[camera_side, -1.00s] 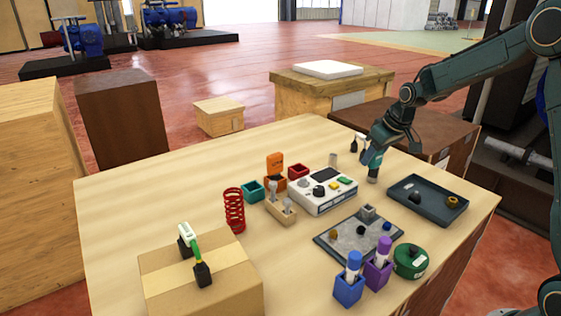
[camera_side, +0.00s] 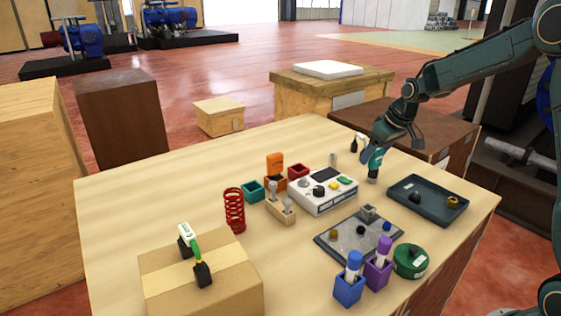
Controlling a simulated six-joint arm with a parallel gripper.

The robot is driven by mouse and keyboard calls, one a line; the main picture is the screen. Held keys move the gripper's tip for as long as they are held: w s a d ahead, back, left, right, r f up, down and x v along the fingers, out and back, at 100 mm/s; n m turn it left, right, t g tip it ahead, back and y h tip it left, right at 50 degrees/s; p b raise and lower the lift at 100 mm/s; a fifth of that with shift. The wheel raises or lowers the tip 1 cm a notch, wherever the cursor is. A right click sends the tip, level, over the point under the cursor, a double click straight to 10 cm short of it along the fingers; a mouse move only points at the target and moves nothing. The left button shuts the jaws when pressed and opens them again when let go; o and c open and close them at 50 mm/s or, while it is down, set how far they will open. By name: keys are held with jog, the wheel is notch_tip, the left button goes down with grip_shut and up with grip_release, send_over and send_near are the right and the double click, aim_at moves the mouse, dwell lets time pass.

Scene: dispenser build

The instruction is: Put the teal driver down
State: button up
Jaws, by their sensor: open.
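The teal driver (camera_side: 375,165) stands upright on the wooden table, between the white control box and the dark tray. Its lower end touches the tabletop. My gripper (camera_side: 368,152) is open at the driver's upper end, close beside and just above it. The fingers are small and dark here, so I cannot tell whether one still touches the driver.
The dark tray (camera_side: 405,205) with small parts lies to the right, and the white control box (camera_side: 313,203) to the left. A white-and-black tool (camera_side: 359,143) stands just behind. A grey plate (camera_side: 330,239), blue holder (camera_side: 348,290) and purple holder (camera_side: 378,274) are in front.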

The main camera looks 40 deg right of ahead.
jog(key=v, duration=1.1)
jog(key=shift+s, duration=0.1)
jog(key=s+a+r, duration=0.4)
jog(key=s+a, duration=0.7)
jog(key=s, duration=0.1)
jog(key=s+a+f, duration=0.1)
jog(key=s+a, duration=0.1)
jog(key=s, duration=0.5)
jog(key=s+a+f+t, duration=0.1)
jog(key=s+a+f, duration=0.1)
jog(key=s, duration=0.5)
jog(key=shift+a, duration=0.5)
